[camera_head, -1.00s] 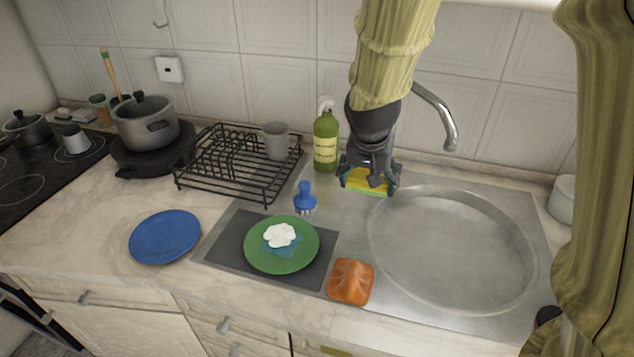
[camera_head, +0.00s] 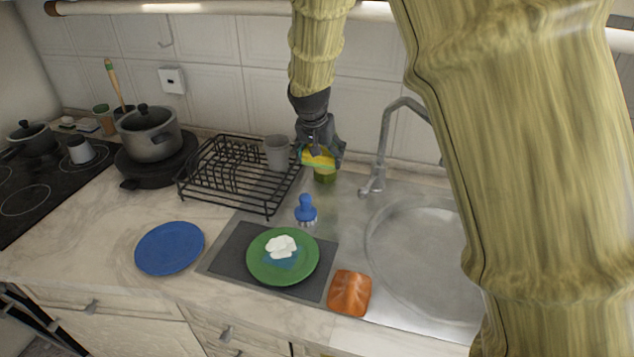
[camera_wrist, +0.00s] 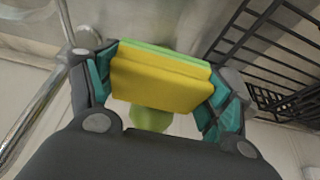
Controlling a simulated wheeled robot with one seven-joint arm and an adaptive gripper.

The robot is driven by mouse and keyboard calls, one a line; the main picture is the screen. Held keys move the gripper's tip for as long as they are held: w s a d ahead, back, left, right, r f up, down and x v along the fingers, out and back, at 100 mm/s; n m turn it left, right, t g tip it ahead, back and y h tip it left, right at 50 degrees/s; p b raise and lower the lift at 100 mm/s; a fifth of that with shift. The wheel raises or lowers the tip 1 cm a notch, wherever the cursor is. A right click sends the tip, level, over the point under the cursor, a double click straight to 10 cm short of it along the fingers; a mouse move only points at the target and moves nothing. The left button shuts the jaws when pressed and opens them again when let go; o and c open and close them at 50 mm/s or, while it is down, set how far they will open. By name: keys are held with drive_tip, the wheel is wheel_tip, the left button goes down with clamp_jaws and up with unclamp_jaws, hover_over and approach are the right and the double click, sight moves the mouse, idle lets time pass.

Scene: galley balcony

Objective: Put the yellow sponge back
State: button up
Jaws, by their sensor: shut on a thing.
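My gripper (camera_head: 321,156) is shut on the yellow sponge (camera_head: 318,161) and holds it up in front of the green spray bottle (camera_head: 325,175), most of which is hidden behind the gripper. In the wrist view the sponge (camera_wrist: 160,78) lies between both fingers, yellow with a green layer along its far edge. Part of a green shape, likely the bottle (camera_wrist: 151,118), shows below it.
The black dish rack (camera_head: 235,175) with a grey cup (camera_head: 277,152) stands just left of the gripper. The faucet (camera_head: 384,150) and sink (camera_head: 415,250) are to the right. A blue brush (camera_head: 306,209), green plate (camera_head: 284,272), blue plate (camera_head: 170,248) and orange object (camera_head: 349,293) lie nearer.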

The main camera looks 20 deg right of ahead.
drive_tip(key=p, duration=0.1)
hover_over(318, 192)
drive_tip(key=s, duration=0.1)
drive_tip(key=f, duration=0.6)
drive_tip(key=shift+s+a+f, duration=0.15)
drive_tip(key=shift+a+f, duration=0.05)
drive_tip(key=shift+a, duration=0.05)
drive_tip(key=shift+f+p, duration=0.5)
drive_tip(key=shift+f, duration=1.45)
drive_tip(key=shift+w+f+p, duration=0.2)
drive_tip(key=shift+f+p, duration=0.15)
drive_tip(key=shift+p, duration=0.2)
drive_tip(key=shift+f, duration=0.15)
drive_tip(key=shift+f, duration=0.3)
drive_tip(key=shift+f+b, duration=0.1)
drive_tip(key=shift+b, duration=0.2)
drive_tip(key=o, duration=1)
drive_tip(key=shift+o, duration=0.3)
